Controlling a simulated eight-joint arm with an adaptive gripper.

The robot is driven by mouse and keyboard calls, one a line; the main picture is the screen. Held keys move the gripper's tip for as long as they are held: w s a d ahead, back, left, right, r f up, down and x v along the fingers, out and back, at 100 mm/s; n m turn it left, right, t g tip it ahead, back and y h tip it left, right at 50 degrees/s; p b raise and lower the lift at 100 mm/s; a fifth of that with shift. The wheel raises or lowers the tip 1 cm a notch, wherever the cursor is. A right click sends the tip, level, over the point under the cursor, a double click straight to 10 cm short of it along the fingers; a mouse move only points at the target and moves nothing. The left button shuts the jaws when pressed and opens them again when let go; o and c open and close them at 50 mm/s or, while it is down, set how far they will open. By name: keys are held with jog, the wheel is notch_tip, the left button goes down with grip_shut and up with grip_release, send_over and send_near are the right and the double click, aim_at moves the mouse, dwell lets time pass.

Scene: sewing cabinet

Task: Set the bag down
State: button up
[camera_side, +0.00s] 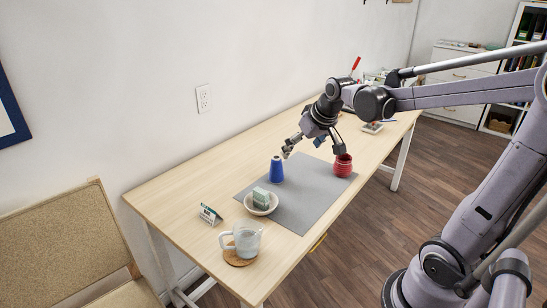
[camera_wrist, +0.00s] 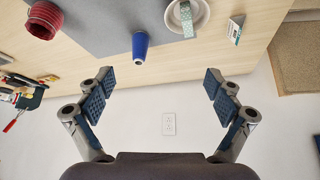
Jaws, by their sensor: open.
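My gripper (camera_side: 313,150) is open and empty above the back of the table; in the wrist view its two padded fingers (camera_wrist: 160,92) are wide apart with only wall and table edge between them. A pale green block-like object (camera_side: 261,196) stands in a white bowl (camera_side: 262,210) on the grey mat (camera_side: 305,205). In the wrist view it looks like a green patterned packet (camera_wrist: 186,18) in the bowl (camera_wrist: 204,12). I cannot tell whether this is the bag; nothing else looks clearly like one. The gripper is well apart from it.
A blue tapered cup (camera_side: 276,170) and a red ribbed pot (camera_side: 343,165) stand on the mat. A glass mug (camera_side: 246,238) on a cork coaster (camera_side: 233,258) and a small card (camera_side: 210,215) are at the near end. A chair (camera_side: 75,245) stands left. The mat's middle is clear.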

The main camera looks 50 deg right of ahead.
jog(key=s+a+f+n+y, duration=0.1)
jog(key=s+a+n, duration=0.1)
jog(key=s+a, duration=0.3)
jog(key=s+a+f+n+t+y, duration=0.1)
jog(key=s+a, duration=0.4)
jog(key=a, duration=0.5)
jog(key=shift+a+f+n+t, duration=0.25)
jog(key=shift+n+t, duration=0.05)
jog(key=shift+n, duration=0.1)
